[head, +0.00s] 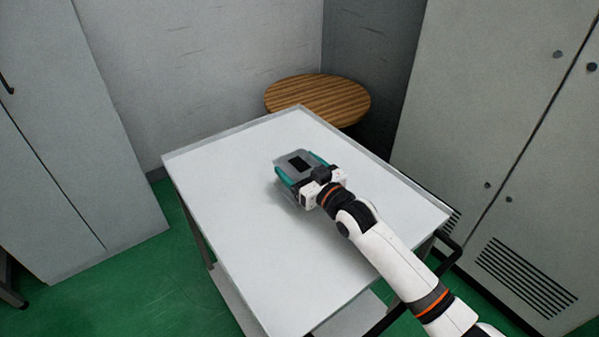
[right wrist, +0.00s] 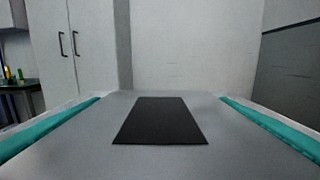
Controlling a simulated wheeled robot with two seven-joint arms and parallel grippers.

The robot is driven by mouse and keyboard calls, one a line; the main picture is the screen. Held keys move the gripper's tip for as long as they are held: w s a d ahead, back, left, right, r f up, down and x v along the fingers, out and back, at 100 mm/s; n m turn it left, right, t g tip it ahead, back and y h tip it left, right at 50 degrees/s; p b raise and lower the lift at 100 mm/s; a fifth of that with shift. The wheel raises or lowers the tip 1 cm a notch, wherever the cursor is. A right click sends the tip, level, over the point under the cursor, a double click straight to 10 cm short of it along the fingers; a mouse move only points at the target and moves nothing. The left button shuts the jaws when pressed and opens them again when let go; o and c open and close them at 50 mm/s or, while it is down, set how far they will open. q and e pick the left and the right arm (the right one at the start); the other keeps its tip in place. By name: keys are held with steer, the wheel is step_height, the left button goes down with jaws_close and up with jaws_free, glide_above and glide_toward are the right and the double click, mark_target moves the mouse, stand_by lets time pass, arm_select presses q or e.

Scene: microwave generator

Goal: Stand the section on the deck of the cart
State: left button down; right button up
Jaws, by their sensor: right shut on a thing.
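The section (head: 296,156) is a grey block with a black rectangle on its top face. It is over the middle of the white deck (head: 240,213) of the cart. My right gripper (head: 301,170) is shut on it, with teal fingers along its two sides. In the right wrist view the section's grey face (right wrist: 85,150) fills the lower part between the teal fingers (right wrist: 160,130). I cannot tell whether its underside touches the deck. My left gripper is not in view.
A round wooden table (head: 318,98) stands behind the cart's far corner. Grey cabinets (head: 500,120) stand close on the right, and another cabinet (head: 75,140) stands on the left. The deck around the section is clear, with a low raised rim.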

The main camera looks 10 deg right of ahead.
steer(key=shift+f, duration=0.6)
steer(key=o, duration=1.3)
steer(key=shift+f, duration=0.1)
steer(key=shift+s, duration=0.1)
steer(key=v, duration=1.1)
steer(key=shift+s+d, duration=0.2)
steer(key=shift+s, duration=0.15)
